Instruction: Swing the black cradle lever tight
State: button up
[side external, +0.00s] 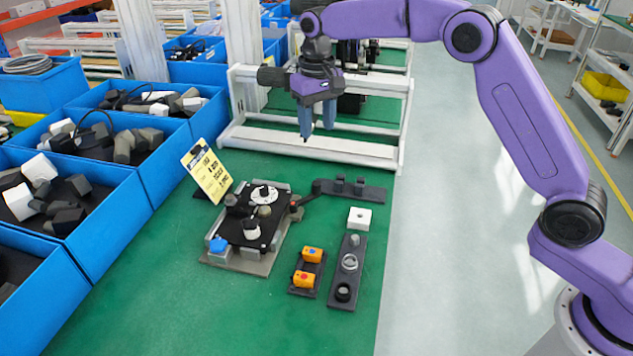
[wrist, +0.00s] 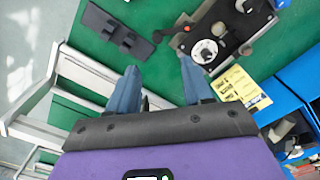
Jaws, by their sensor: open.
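A dark fixture (side external: 258,228) on a grey base plate stands on the green bench, with a white dial on top. The black cradle lever (side external: 307,197) sticks out from its right side and ends in a dark round knob near a black rack. A red spot shows at its inner end. In the wrist view the fixture (wrist: 222,38) is at upper right, and the lever (wrist: 178,38) shows small at its left. My gripper (side external: 317,132) is open and empty, pointing down behind and above the lever, apart from it. Its fingers (wrist: 158,75) show in the wrist view.
The black rack (side external: 365,194) with two posts lies right of the lever. A white frame (side external: 350,150) stands behind, under my gripper. A yellow card (side external: 206,170) stands left. Orange blocks (side external: 308,270) and a dark strip (side external: 347,285) lie in front. Blue bins (side external: 140,205) line the left.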

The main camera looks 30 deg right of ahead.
aim_at(317, 183)
jog(key=shift+m, duration=0.3)
jog(key=f, duration=0.6)
jog(key=w+f, duration=0.1)
jog(key=f, duration=1.1)
jog(key=shift+w+d, duration=0.25)
jog(key=shift+d, duration=0.15)
grip_shut()
